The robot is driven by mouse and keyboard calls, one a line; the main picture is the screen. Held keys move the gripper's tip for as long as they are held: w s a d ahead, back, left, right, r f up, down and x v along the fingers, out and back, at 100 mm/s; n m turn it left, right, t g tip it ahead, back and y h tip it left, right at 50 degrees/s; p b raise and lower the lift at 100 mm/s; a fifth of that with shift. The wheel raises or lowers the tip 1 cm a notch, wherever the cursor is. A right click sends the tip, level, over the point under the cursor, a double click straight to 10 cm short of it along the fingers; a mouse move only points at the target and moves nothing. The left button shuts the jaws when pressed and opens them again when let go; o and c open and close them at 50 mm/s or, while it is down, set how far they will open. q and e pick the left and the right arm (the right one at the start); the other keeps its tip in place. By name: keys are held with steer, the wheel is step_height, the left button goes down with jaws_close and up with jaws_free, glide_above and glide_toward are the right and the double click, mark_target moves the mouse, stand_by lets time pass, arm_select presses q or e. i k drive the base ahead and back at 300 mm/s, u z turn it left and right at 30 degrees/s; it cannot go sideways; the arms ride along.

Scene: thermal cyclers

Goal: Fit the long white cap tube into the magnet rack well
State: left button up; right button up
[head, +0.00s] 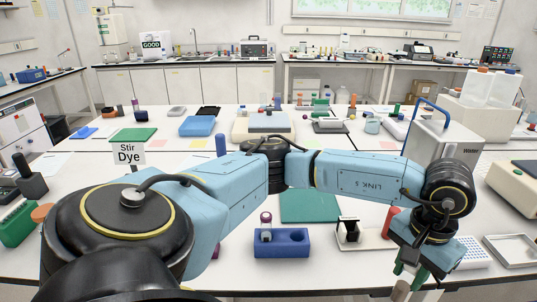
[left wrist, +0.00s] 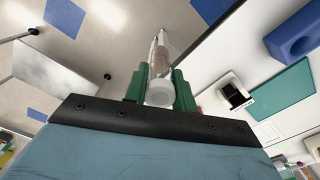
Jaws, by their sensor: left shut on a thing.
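My left gripper (head: 408,282) has green fingers and is at the lower right of the head view, near the front of the bench. In the left wrist view my left gripper (left wrist: 160,88) is shut on a long clear tube with a white cap (left wrist: 159,93). The cap faces the wrist camera and the tube body points away. A blue block with wells (head: 293,245) stands left of the gripper; it also shows in the left wrist view (left wrist: 297,35). A small white stand with a black-topped part (head: 349,232) is between them. I cannot tell for sure which is the magnet rack.
A tube with a purple cap (head: 266,218) stands at the blue block. A green mat (head: 310,206) lies behind it. A red cylinder (head: 391,220), a blue-white well plate (head: 473,252) and a metal tray (head: 511,250) are around the gripper. My left arm hides part of the bench.

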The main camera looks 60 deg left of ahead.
mark_target(368, 239)
steer(key=u, duration=1.05)
steer(key=i, duration=1)
